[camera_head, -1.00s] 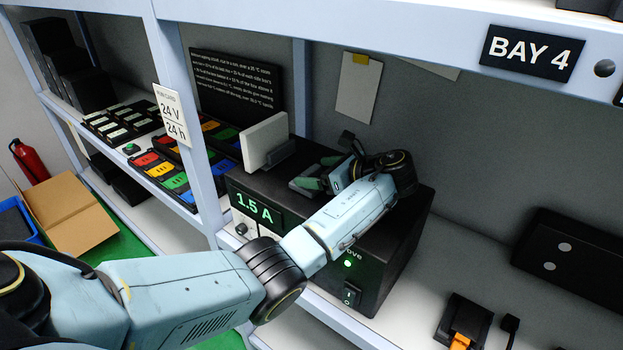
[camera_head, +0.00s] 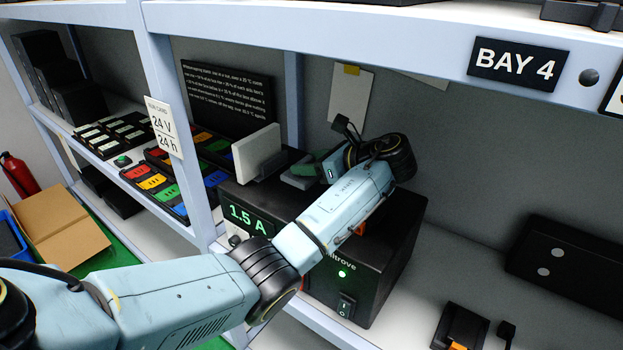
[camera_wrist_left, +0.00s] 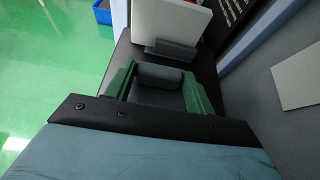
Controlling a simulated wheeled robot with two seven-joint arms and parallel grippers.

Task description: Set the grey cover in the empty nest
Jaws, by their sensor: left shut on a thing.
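My left gripper (camera_head: 304,174) is above the top of the black power supply (camera_head: 390,265), near its back. In the left wrist view its two green fingers (camera_wrist_left: 160,88) are on either side of a dark grey rounded piece, which I take to be the grey cover (camera_wrist_left: 159,77). The gripper is shut on it. In the head view the wrist and fingers hide most of the cover. I cannot pick out the empty nest with certainty. My right gripper is not in view.
A white plate (camera_head: 257,152) stands upright in a dark holder just left of the gripper. Trays with coloured blocks (camera_head: 150,182) lie on the left shelf beyond a post (camera_head: 180,120). A black box (camera_head: 565,262) is at right. The shelf beam (camera_head: 400,45) crosses above.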

